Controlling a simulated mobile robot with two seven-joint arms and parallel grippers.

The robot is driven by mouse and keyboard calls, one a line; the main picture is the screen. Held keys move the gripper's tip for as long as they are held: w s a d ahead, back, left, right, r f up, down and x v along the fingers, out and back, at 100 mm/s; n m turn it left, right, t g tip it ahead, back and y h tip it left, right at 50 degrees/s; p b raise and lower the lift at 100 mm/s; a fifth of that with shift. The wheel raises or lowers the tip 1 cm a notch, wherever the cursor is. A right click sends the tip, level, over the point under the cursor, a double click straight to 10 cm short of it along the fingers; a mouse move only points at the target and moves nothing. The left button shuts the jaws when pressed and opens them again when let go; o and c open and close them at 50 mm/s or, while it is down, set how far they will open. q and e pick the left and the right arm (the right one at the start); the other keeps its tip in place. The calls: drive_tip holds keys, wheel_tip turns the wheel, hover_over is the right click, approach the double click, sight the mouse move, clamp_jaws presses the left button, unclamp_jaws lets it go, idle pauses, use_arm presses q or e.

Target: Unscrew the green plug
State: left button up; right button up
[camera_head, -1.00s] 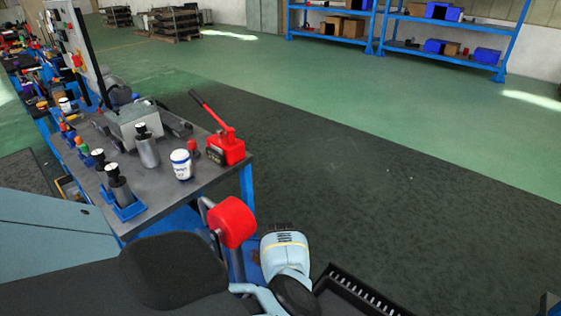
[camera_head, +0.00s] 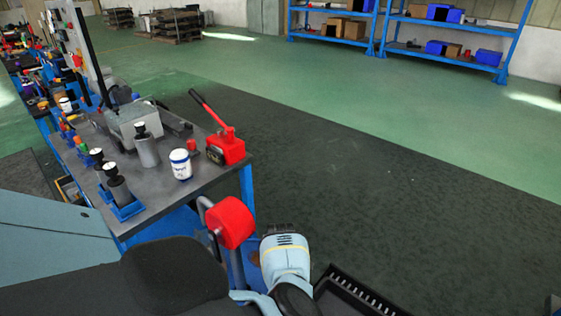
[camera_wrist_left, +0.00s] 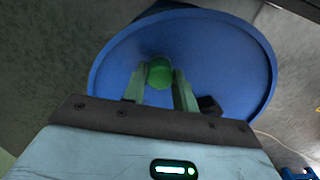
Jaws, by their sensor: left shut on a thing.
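The green plug (camera_wrist_left: 159,72) shows in the left wrist view as a small round green piece in front of a blue round disc (camera_wrist_left: 225,45). My left gripper (camera_wrist_left: 160,80) has one finger on each side of the plug and is shut on it. The far side of the plug, and where it meets the disc, are hidden. In the head view I see neither the plug nor my left gripper's fingers. My right gripper is in neither view.
A workbench (camera_head: 160,190) stands at the left with a red hand pump (camera_head: 226,148), a white jar (camera_head: 180,165) and grey cylinders (camera_head: 147,148). A red round part (camera_head: 230,222) stands in front of it. Blue shelves (camera_head: 445,45) stand far back.

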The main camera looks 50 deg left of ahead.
use_arm(q)
drive_tip(key=n, duration=0.4)
drive_tip(key=shift+b, duration=0.3)
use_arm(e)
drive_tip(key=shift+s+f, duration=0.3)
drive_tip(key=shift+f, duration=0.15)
use_arm(q)
drive_tip(key=shift+n, duration=0.3)
drive_tip(key=n, duration=0.3)
drive_tip(key=shift+b, duration=0.3)
drive_tip(key=shift+n, duration=1)
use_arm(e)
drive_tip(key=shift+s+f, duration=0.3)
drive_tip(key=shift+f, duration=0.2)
use_arm(q)
drive_tip(key=n+b, duration=0.1)
drive_tip(key=n, duration=0.2)
drive_tip(key=shift+r+n, duration=0.1)
drive_tip(key=shift+n, duration=1)
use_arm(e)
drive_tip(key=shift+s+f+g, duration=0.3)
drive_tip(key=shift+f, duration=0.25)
